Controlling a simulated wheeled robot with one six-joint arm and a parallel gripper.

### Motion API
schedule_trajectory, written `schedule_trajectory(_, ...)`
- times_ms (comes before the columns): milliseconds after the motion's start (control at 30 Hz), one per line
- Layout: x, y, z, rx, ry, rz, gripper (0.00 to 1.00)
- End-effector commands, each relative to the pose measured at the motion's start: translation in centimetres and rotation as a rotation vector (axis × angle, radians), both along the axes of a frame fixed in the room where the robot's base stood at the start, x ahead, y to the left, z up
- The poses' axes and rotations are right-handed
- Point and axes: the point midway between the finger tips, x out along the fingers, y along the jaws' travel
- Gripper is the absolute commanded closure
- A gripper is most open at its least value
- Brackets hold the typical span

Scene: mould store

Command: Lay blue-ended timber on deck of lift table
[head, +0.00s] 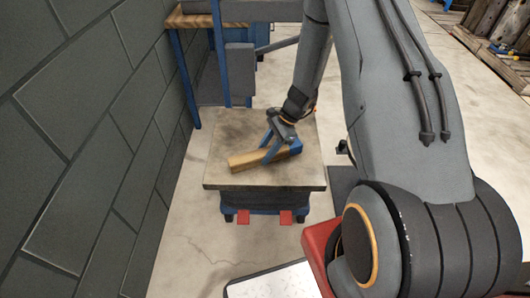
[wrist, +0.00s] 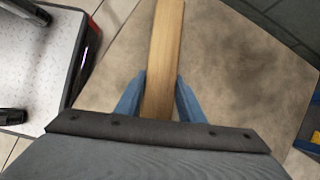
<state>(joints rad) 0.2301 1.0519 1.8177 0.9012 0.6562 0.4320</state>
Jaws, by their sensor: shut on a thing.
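The blue-ended timber (head: 246,160) is a short wooden beam with its blue end (head: 296,147) to the right in the head view. It lies at or just above the deck of the lift table (head: 225,140); I cannot tell whether it touches. My gripper (head: 267,151) is shut on the timber near the blue end. In the wrist view the timber (wrist: 162,50) runs away between the two blue fingers of my gripper (wrist: 160,100), over the brown deck (wrist: 230,70). Its blue end is hidden there behind the gripper body.
A dark block wall (head: 90,130) stands on the left. A blue-legged bench (head: 195,20) with a grey machine is behind the lift table. Red pedals (head: 286,217) show at the lift table's front. Pale floor (head: 200,240) is clear in front.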

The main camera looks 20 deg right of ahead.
Motion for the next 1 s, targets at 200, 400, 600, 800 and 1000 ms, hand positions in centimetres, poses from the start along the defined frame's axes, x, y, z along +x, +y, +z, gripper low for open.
schedule_trajectory(200, 0.0, 0.0, -0.3, 0.000, 0.001, 0.001, 0.57)
schedule_trajectory(400, 0.0, 0.0, -0.3, 0.000, 0.001, 0.001, 0.46)
schedule_trajectory(600, 0.0, 0.0, 0.0, 0.000, 0.000, 0.000, 0.46)
schedule_trajectory(800, 0.2, -1.2, 2.1, 0.000, -0.003, -0.002, 0.46)
schedule_trajectory(1000, 0.3, -3.3, 5.7, -0.001, -0.003, -0.003, 0.46)
